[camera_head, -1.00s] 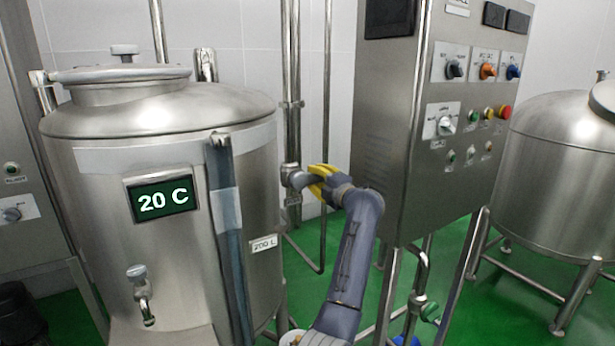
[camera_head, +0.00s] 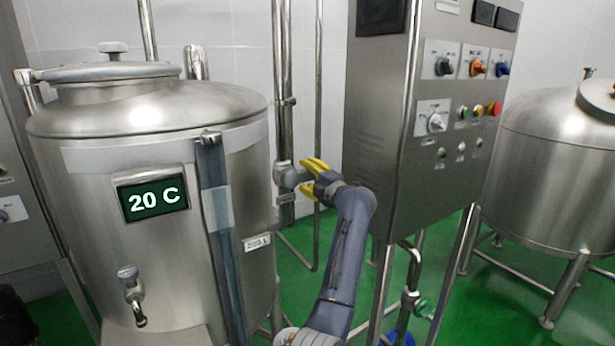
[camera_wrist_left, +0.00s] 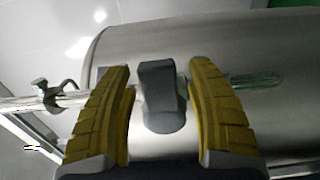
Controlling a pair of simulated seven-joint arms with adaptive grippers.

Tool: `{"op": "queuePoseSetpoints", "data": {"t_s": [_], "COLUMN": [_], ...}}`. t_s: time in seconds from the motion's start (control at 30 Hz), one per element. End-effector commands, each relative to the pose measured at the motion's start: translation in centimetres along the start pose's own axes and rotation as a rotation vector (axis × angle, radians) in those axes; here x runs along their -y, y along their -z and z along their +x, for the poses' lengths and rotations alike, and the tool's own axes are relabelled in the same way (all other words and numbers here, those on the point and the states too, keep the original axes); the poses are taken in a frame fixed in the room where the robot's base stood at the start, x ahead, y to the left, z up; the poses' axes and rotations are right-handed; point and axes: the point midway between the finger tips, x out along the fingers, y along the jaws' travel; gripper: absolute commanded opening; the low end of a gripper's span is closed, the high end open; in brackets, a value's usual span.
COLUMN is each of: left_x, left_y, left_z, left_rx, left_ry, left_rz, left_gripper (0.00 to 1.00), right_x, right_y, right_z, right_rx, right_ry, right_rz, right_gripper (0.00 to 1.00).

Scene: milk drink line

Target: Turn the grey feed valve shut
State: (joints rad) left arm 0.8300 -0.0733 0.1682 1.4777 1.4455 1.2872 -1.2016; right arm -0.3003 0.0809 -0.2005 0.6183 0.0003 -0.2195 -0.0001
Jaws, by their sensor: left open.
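The grey feed valve (camera_head: 286,177) sits on the right side of the large steel tank, by the vertical pipes. In the left wrist view its dark grey handle (camera_wrist_left: 159,92) stands between my two yellow fingers, with a gap on each side. My left gripper (camera_head: 308,176) is open, with its fingers reaching toward the valve from the right. The far side of the valve is partly hidden by the fingers in the head view. My right gripper is not in view.
The steel tank (camera_head: 90,190) has a display reading 20 C (camera_head: 153,197) and a small tap (camera_head: 132,290). A control cabinet (camera_head: 385,150) with knobs and buttons stands close right of my left arm. Another tank (camera_head: 555,165) is farther right.

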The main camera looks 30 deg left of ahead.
Motion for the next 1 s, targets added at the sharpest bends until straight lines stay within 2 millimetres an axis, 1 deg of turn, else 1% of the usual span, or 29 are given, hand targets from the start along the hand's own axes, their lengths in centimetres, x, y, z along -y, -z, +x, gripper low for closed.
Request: {"op": "queuePoseSetpoints", "data": {"t_s": [0.17,0.27,0.5,0.7,0.83,1.0], "left_x": [0.1,0.1,0.1,0.1,0.1,0.0], "left_y": [-0.1,-0.1,-0.1,0.0,0.0,0.0], "left_z": [-1.2,-2.7,-6.9,-9.8,-11.0,-11.8], "left_rx": [0.002,0.003,0.002,0.001,0.001,-0.001], "left_ry": [0.001,0.002,0.001,0.002,0.002,0.0], "left_rz": [-0.002,-0.002,-0.001,-0.001,0.0,0.0], "left_gripper": [0.56,0.56,0.56,0.56,0.56,0.56], "right_x": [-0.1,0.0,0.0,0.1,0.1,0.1], "right_y": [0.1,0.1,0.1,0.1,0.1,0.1], "right_z": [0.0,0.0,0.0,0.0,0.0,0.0], "right_rx": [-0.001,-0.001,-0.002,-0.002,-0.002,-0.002], "right_ry": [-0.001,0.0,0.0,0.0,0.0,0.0], "right_rz": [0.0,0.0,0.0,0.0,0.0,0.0], "right_gripper": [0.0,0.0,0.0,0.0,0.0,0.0]}}
